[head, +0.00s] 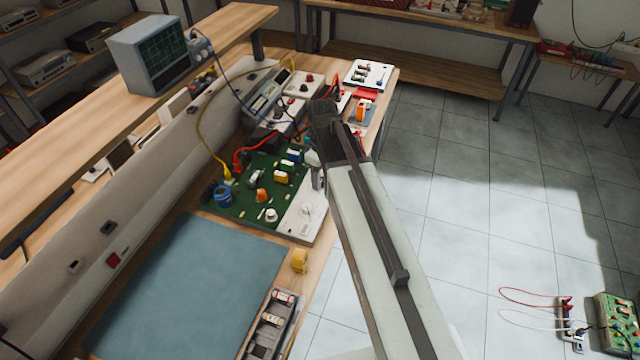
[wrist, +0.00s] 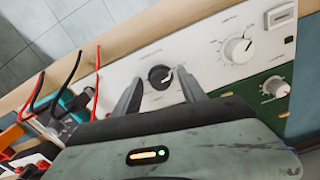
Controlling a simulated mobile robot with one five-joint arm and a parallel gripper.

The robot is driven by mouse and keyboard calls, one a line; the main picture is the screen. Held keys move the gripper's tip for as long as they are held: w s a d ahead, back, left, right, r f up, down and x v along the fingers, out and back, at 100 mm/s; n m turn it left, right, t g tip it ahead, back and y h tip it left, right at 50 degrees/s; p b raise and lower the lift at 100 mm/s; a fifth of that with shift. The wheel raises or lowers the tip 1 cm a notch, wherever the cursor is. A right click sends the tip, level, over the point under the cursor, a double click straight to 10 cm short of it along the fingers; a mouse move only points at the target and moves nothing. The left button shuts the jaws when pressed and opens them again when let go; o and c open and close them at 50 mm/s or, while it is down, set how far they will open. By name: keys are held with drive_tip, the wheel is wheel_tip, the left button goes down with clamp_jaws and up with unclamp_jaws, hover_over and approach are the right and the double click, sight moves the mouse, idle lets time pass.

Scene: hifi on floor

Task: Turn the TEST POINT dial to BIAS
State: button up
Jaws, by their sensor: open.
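In the wrist view, a black dial (wrist: 160,77) with a light pointer mark sits on a white panel strip (wrist: 205,62). My gripper (wrist: 159,78) is open, with one finger on each side of this dial. I cannot tell whether the fingers touch it. A white dial (wrist: 238,50) is on the same strip to the right. The printed labels are too small to read, so I cannot tell which is TEST POINT or where BIAS is. In the head view, my arm hides the black dial; the white dial (head: 307,209) shows.
A green circuit board (head: 240,205) with several coloured parts and a white knob (head: 271,215) adjoins the strip. Red and black leads (wrist: 72,80) stand left of my gripper in the wrist view. A yellow part (head: 300,260) and a blue mat (head: 190,285) are nearby.

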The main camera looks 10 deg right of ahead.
drive_tip(key=shift+r, duration=0.1)
clamp_jaws()
drive_tip(key=shift+a, duration=0.15)
drive_tip(key=shift+m, duration=1.7)
drive_tip(key=m, duration=0.4)
drive_tip(key=shift+s+m, duration=0.1)
drive_tip(key=shift+m, duration=0.2)
unclamp_jaws()
